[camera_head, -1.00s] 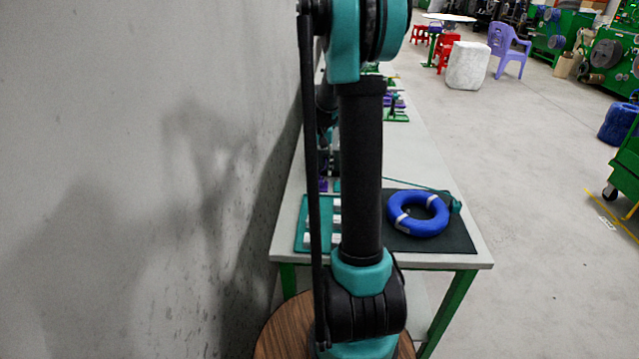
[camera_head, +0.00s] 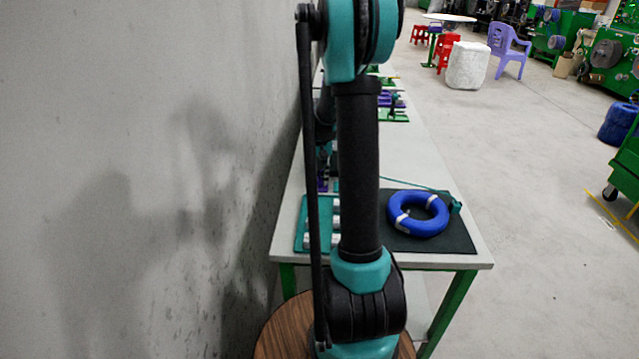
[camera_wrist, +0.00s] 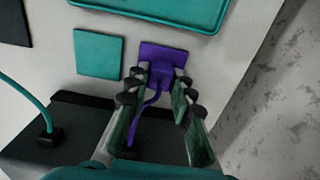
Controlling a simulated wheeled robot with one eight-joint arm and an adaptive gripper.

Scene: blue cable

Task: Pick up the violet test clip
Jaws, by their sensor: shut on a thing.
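In the wrist view, my gripper (camera_wrist: 158,92) has its two dark fingers on either side of the violet test clip (camera_wrist: 160,70) and is shut on it. The clip is over or on a violet square pad (camera_wrist: 165,51); I cannot tell if it touches the pad. A violet lead (camera_wrist: 153,97) runs from the clip down between the fingers towards a black box (camera_wrist: 70,140). In the head view, my arm hides most of the gripper and the clip.
A teal square pad (camera_wrist: 98,54) and a teal tray (camera_wrist: 165,8) lie near the clip. A teal lead (camera_wrist: 25,95) enters a black box at left. In the head view, a blue cable coil (camera_head: 418,214) lies on a dark mat (camera_head: 455,238). The wall (camera_head: 120,150) is close on the left.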

